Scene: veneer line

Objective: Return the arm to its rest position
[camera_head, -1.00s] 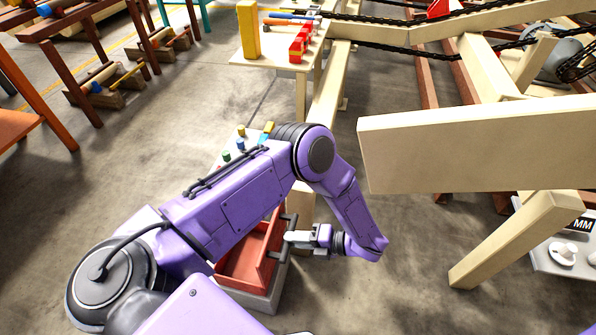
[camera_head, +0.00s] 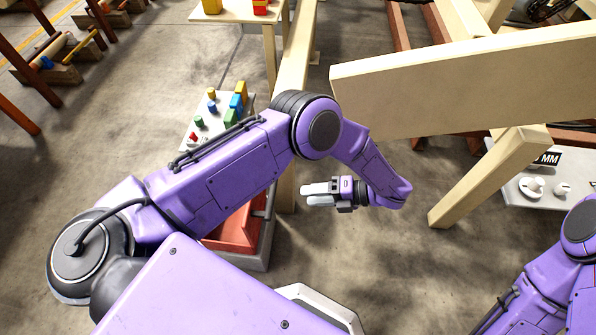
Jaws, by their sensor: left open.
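My purple left arm reaches in from the left, bends at a dark elbow joint and folds back. Its left gripper (camera_head: 318,194) points left, with its pale fingers apart and nothing visible between them. It shows to the right of a red open drawer or box (camera_head: 238,232), which my arm partly covers. A purple part of my right arm shows at the lower right edge. Its gripper is outside the picture.
A control panel (camera_head: 200,138) with coloured knobs stands behind my left forearm. A cream beam (camera_head: 450,85) and its slanted leg (camera_head: 488,178) stand to the right. A grey panel with white dials (camera_head: 535,188) is at far right. Bare floor (camera_head: 345,250) lies below the gripper.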

